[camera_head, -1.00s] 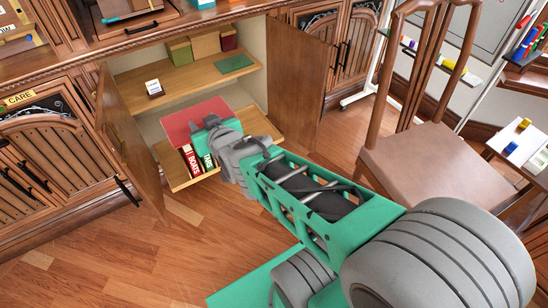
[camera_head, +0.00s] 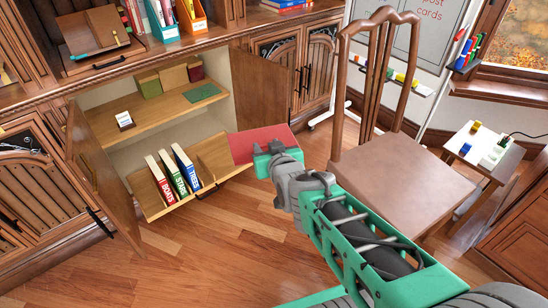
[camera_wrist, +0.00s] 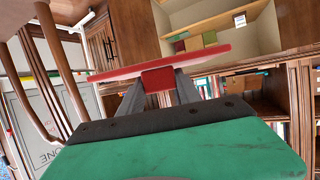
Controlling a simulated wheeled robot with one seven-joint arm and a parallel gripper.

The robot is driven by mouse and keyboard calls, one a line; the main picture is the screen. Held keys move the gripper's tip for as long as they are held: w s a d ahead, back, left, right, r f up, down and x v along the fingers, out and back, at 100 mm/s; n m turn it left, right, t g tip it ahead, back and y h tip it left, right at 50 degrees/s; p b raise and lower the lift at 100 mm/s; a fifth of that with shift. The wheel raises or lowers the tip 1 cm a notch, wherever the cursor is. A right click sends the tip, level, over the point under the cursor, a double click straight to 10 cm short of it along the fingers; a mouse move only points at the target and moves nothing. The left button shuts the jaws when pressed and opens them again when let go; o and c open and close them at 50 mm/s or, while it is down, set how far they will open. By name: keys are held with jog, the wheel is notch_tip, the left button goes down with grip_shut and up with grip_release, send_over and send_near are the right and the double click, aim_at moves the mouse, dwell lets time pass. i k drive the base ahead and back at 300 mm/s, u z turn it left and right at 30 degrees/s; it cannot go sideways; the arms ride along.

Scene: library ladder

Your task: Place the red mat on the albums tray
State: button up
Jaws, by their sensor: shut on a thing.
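The flat red mat (camera_head: 258,138) is held in the air at the right front of the open cabinet, tilted. My gripper (camera_head: 270,152) is shut on it; the wrist view shows the fingers (camera_wrist: 158,95) closed on a red block under the mat (camera_wrist: 205,57). A pulled-out wooden tray (camera_head: 222,152) low in the cabinet holds a red, a green and a blue album (camera_head: 186,168) upright on its left part. Its right part looks bare. The mat is right of this tray and apart from it. No tray label is readable.
The cabinet doors stand open at left (camera_head: 98,180) and right (camera_head: 262,92). A shelf (camera_head: 165,108) above the tray holds boxes, a green mat (camera_head: 202,93) and a small white card (camera_head: 124,120). A wooden chair (camera_head: 400,185) stands close right of my arm. The floor at front left is clear.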

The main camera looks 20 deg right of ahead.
aim_at(231, 163)
jog(key=z, duration=0.55)
jog(key=i, duration=1.1)
jog(key=u, duration=1.8)
